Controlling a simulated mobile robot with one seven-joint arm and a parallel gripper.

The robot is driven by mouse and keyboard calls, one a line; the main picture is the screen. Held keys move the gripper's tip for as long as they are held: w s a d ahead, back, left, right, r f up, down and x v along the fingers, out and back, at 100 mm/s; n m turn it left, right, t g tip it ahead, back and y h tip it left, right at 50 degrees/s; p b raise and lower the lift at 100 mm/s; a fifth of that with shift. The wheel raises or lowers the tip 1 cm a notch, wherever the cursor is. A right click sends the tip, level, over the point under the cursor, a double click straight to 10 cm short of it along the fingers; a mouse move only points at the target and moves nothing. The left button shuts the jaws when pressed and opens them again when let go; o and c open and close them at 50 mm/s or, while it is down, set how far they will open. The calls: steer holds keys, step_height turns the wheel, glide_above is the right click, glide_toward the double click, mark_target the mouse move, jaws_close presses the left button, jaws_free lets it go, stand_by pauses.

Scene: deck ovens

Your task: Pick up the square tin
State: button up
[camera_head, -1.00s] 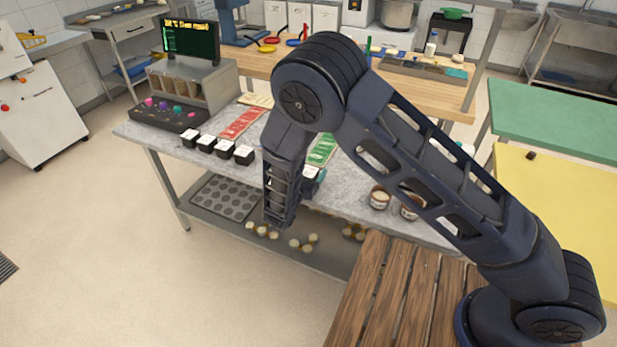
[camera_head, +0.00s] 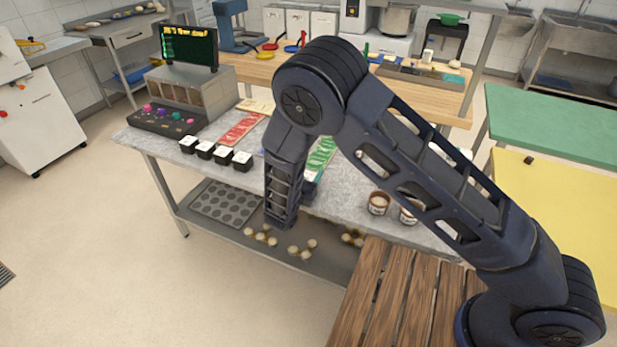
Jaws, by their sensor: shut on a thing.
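Black square tins with white tops stand in a row on the grey worktop (camera_head: 345,203), left of my forearm; one of them is the right-hand tin (camera_head: 242,161). My forearm hangs down in front of the worktop's front edge. My gripper's fingers do not show; they are hidden behind the forearm or too dark to pick out. A small dark and pale patch (camera_head: 311,178) shows just right of the forearm, and I cannot tell what it is. I cannot see any tin between fingers.
A red strip (camera_head: 241,130) and a green strip (camera_head: 321,156) lie on the worktop. Two brown tubs (camera_head: 378,203) stand to the right. A muffin tray (camera_head: 226,203) and several pale rolls (camera_head: 301,248) are on the lower shelf. A wooden slatted surface (camera_head: 392,300) is in front.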

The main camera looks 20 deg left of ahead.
mark_target(310, 173)
step_height(310, 173, up, 20)
steer(key=shift+f, duration=0.2)
steer(key=shift+w, duration=0.1)
